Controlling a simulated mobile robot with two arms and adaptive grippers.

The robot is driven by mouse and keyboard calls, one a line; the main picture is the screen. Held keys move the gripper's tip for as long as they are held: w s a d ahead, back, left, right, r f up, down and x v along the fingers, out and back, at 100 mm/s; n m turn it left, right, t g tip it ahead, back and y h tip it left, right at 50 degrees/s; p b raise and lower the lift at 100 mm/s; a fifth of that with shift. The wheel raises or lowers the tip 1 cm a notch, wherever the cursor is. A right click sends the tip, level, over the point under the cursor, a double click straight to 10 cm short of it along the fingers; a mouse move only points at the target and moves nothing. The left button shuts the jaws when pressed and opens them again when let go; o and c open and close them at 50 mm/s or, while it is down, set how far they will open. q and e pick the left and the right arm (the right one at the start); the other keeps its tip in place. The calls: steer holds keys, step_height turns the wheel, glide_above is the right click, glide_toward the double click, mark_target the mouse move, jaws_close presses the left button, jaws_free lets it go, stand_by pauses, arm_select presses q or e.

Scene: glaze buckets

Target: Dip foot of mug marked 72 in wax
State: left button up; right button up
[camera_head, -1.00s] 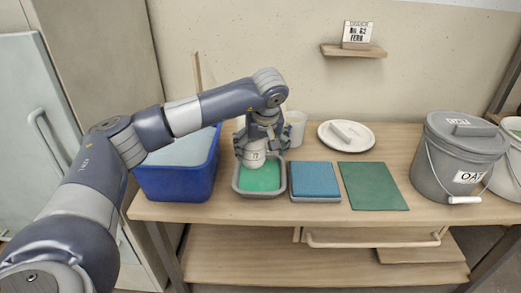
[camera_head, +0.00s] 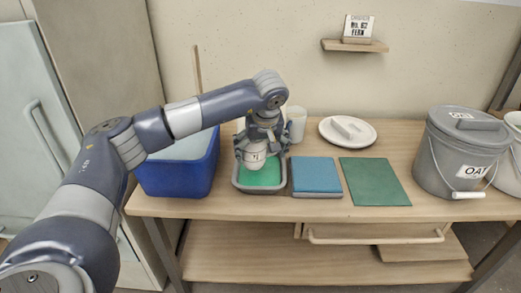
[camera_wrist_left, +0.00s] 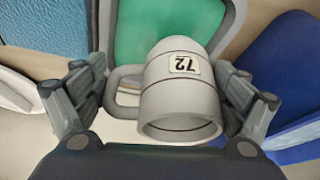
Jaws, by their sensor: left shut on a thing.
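The pale mug (camera_wrist_left: 182,90) is held in my left gripper (camera_head: 259,150); the left wrist view shows its label, 72, upside down, with its handle at the left and its rim toward the camera. In the head view the mug (camera_head: 254,157) is over the grey tray (camera_head: 236,183) of green wax (camera_head: 262,176). The wax also shows behind the mug in the left wrist view (camera_wrist_left: 135,28). Whether the mug's foot touches the wax I cannot tell. My right gripper is not in view.
A blue tub (camera_head: 180,178) stands left of the tray. A blue pad (camera_head: 316,176) and a green mat (camera_head: 374,181) lie to the right. Behind are a white cup (camera_head: 297,122) and a plate (camera_head: 365,139) with a pale block. A grey lidded bucket (camera_head: 456,150) stands farther right.

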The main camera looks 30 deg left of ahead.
arm_select(q)
steer(key=shift+f, duration=0.9)
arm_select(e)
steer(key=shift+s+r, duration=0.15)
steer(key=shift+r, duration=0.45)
arm_select(q)
steer(key=shift+f+b, duration=0.2)
steer(key=shift+b, duration=0.1)
steer(key=shift+f, duration=0.1)
